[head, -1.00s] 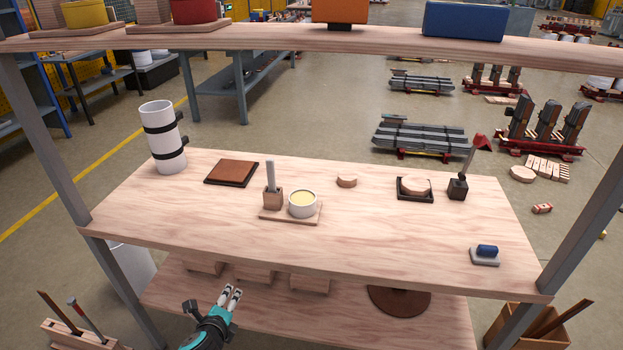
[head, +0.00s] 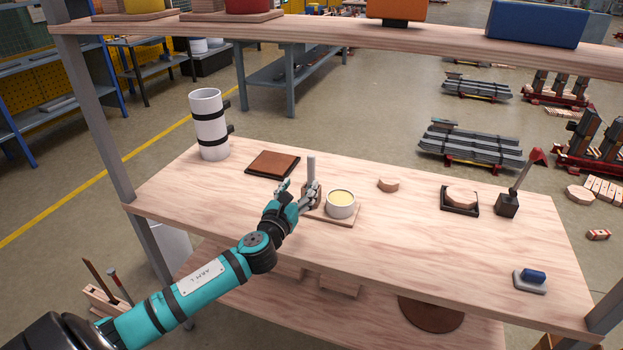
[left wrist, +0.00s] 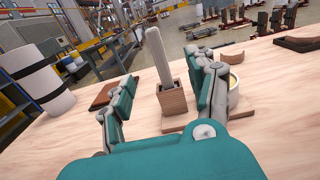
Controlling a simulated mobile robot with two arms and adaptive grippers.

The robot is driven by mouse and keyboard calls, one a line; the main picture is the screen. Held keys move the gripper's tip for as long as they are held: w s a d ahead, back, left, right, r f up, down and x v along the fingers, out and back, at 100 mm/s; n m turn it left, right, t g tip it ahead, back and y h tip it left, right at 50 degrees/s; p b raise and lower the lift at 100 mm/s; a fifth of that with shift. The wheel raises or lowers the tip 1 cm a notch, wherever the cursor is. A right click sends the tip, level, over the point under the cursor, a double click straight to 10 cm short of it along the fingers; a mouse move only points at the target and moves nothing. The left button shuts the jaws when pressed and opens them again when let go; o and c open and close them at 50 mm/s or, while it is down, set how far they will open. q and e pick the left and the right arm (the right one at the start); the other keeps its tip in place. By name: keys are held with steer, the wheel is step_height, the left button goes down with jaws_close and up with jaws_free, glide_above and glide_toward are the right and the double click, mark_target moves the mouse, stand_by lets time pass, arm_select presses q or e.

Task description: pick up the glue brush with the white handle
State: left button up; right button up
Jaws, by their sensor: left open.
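The glue brush (head: 311,168) has a pale grey-white handle and stands upright in a small wooden block holder (left wrist: 171,98). In the left wrist view the brush handle (left wrist: 157,52) rises between my open fingers, apart from both. My left gripper (head: 299,190) is open at the near left side of the holder, and its fingers (left wrist: 162,95) show on either side of the brush in the wrist view. The brush's lower end is hidden in the holder. A white glue pot (head: 341,207) stands right of it on the same wooden board (head: 345,221). My right gripper is not in view.
A brown square pad (head: 273,164) and a white cylinder with black bands (head: 209,125) stand to the left.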

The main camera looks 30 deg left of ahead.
mark_target(310, 170)
arm_select(q)
steer(key=x, duration=0.4)
steer(key=shift+w, duration=0.35)
steer(key=shift+x, duration=2.6)
steer(key=shift+a, duration=0.1)
steer(key=shift+c, duration=0.4)
jaws_close()
